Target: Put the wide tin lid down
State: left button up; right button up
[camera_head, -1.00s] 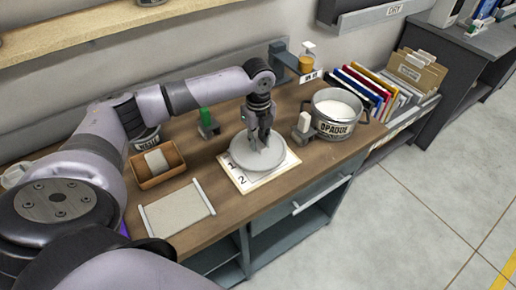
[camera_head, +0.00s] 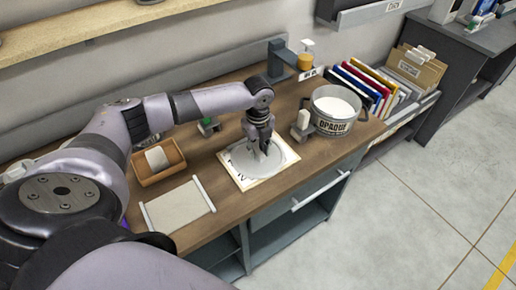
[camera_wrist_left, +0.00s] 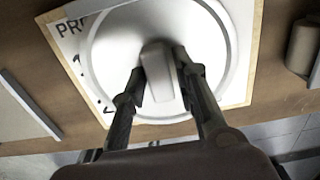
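The wide tin lid (camera_head: 284,158) is a round, pale metal disc. It lies over a printed board (camera_head: 240,180) with numbers, flat on or just above it; I cannot tell which. In the left wrist view the lid (camera_wrist_left: 110,45) fills the middle, with an upright block-like knob (camera_wrist_left: 158,70) at its centre. My left gripper (camera_head: 262,152) points down over the lid. Its two fingers (camera_wrist_left: 160,85) flank the knob closely and seem shut on it. My right gripper is not in view.
An open pot marked OPAQUE (camera_head: 333,112) stands right of the board, beside a small block on a stand (camera_head: 302,126). A wooden tray (camera_head: 158,160) and a pale flat panel (camera_head: 178,207) lie left. Folders (camera_head: 365,82) stand behind the pot. Bare worktop borders the board.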

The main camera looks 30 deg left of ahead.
aim_at(258, 151)
pick_arm(q)
jog(key=shift+o, duration=1)
jog(key=shift+r, duration=0.65)
notch_tip(258, 151, up, 11)
jog(key=b, duration=0.3)
jog(key=shift+s+f, duration=0.1)
